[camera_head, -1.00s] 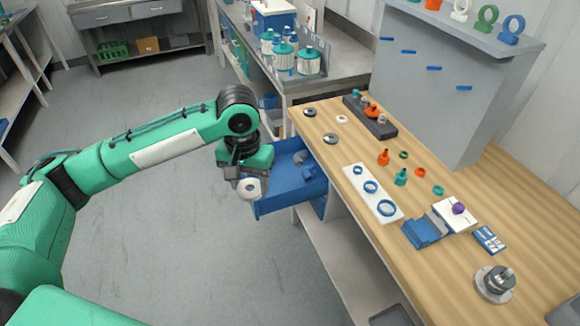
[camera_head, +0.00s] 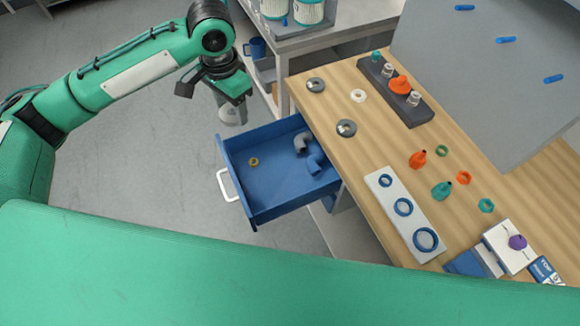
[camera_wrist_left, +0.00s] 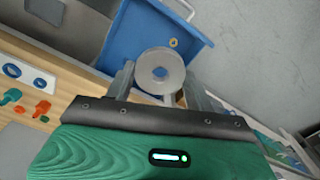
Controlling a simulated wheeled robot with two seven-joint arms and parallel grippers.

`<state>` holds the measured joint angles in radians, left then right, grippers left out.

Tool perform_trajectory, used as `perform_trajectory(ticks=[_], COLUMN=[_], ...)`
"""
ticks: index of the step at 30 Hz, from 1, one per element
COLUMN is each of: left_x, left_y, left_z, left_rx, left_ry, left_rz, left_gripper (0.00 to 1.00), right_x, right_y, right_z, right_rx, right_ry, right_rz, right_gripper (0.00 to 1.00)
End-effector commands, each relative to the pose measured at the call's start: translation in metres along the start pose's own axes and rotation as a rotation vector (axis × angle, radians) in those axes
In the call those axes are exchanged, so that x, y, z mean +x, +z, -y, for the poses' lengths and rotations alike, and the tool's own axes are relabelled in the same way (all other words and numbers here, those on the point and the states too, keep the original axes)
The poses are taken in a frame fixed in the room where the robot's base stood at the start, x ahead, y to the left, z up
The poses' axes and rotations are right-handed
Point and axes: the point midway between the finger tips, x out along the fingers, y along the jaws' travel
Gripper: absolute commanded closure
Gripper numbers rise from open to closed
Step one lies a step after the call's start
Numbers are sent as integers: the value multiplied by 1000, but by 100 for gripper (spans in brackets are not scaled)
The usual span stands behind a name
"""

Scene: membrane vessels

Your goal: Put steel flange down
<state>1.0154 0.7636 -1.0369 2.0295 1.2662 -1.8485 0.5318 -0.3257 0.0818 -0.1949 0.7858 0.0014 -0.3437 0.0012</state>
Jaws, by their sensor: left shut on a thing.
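The steel flange (camera_head: 232,115) is a pale grey disc; its hole shows in the left wrist view (camera_wrist_left: 146,66). My left gripper (camera_head: 231,104) is shut on it and holds it in the air, left of and beyond the open blue drawer (camera_head: 229,178). In the left wrist view, the flange sits between the two fingers (camera_wrist_left: 160,84), with the drawer behind it. Two grey flange-like rings lie on the wooden worktop (camera_head: 450,140): one near its far left corner (camera_head: 316,86), one nearer (camera_head: 346,128). My right gripper is not in view.
The drawer holds grey elbow pieces (camera_head: 313,162) and a small yellow ring (camera_head: 253,162), with free floor around them. A white ring (camera_head: 359,96), a dark block with fittings (camera_head: 420,116) and a white plate with blue rings (camera_head: 386,205) stand on the worktop.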

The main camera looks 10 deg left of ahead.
Motion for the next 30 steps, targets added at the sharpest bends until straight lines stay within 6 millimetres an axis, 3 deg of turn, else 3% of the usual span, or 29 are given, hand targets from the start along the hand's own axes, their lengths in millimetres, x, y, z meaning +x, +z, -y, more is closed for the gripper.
perform_trajectory(ticks=[1, 12, 30], left_x=[13, 63, 142], left_y=[-1, -8, -20], left_z=[-2, -14, -35], left_rx=[92, 850, 2080], left_ry=[0, 1, -1], left_rz=[-1, -1, 0], left_gripper=[76, 76, 76], right_x=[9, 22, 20], right_y=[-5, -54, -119], right_z=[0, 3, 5], right_rx=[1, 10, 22], right_ry=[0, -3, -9], right_rz=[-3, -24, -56], right_gripper=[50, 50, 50])
